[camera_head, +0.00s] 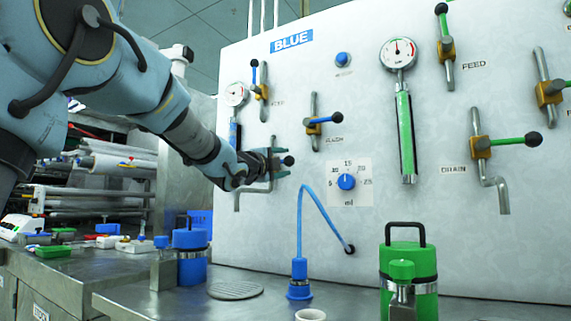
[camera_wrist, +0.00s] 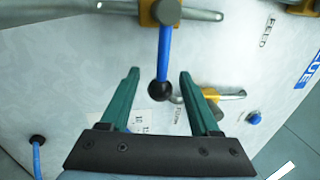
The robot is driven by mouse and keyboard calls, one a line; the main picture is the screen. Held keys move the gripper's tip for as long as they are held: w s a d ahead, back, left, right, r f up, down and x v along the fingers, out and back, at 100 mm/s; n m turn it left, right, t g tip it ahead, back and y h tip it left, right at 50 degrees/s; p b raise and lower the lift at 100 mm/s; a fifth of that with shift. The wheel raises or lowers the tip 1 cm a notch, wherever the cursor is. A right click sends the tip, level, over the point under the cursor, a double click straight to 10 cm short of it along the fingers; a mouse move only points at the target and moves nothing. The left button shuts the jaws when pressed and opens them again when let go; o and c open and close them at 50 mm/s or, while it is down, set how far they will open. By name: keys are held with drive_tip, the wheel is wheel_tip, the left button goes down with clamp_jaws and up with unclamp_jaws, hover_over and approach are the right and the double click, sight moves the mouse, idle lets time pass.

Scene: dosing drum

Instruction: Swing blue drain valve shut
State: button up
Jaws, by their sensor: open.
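The blue drain valve has a brass body (camera_wrist: 160,12) on a metal pipe, with a blue lever (camera_wrist: 165,50) ending in a black ball knob (camera_wrist: 162,90). In the wrist view the lever stands crosswise to its pipe. My gripper (camera_wrist: 159,73) is open, its two teal fingers on either side of the lever, with gaps visible on both sides. In the head view my gripper (camera_head: 279,163) is at the panel's lower left. My gripper hides most of this valve there.
The dial (camera_head: 346,182) and blue hose (camera_head: 301,215) are to the right. A blue canister (camera_head: 191,262) stands on the bench below. Green-levered valves are farther right.

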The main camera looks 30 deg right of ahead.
drive_tip(key=v, duration=0.9)
drive_tip(key=shift+s+a+b, duration=0.2)
drive_tip(key=shift+a+b, duration=0.05)
drive_tip(key=shift+b, duration=0.2)
drive_tip(key=shift+f, duration=0.1)
